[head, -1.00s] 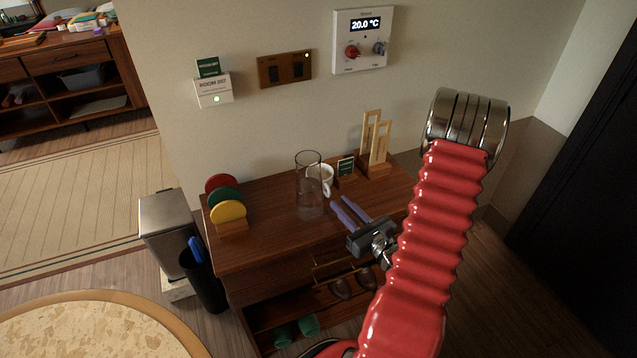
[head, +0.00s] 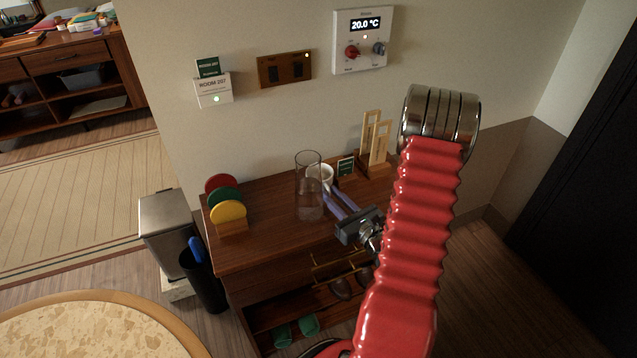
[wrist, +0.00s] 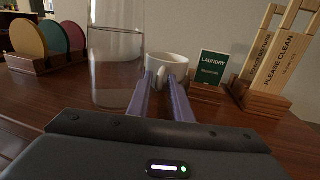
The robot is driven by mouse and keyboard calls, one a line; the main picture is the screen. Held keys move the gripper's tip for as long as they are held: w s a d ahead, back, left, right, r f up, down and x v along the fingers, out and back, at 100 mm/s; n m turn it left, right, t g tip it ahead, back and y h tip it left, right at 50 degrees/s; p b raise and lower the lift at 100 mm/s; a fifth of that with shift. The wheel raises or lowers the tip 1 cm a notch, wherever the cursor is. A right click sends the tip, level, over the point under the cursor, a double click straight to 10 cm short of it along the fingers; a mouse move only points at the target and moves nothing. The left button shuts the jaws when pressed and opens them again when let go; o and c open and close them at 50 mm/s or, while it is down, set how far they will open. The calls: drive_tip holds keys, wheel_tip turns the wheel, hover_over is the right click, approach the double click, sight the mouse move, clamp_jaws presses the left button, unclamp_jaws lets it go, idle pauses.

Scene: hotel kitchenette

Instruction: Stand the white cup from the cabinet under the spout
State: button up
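The white cup (head: 322,172) stands upright on top of the wooden cabinet (head: 262,243), partly behind a tall clear glass vessel. The wrist view shows the cup (wrist: 168,64) straight ahead, with its handle facing me. My gripper (head: 334,192) is low over the cabinet top, its purple fingers pointing at the cup. In the wrist view the fingers (wrist: 163,76) are apart, with the handle between their tips; whether they touch it I cannot tell. No spout is recognisable in these views.
The tall glass vessel (head: 309,190) stands close left of the cup and fingers. A small green laundry sign (head: 346,168) and wooden door hangers (head: 376,145) are to the right. Coloured discs in a rack (head: 228,212) are at the left. A thermostat (head: 362,40) is on the wall.

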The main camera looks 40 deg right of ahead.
drive_tip(key=shift+c, duration=0.5)
clamp_jaws()
drive_tip(key=shift+r, duration=0.15)
wheel_tip(320, 180, up, 18)
idle(0.9)
idle(0.5)
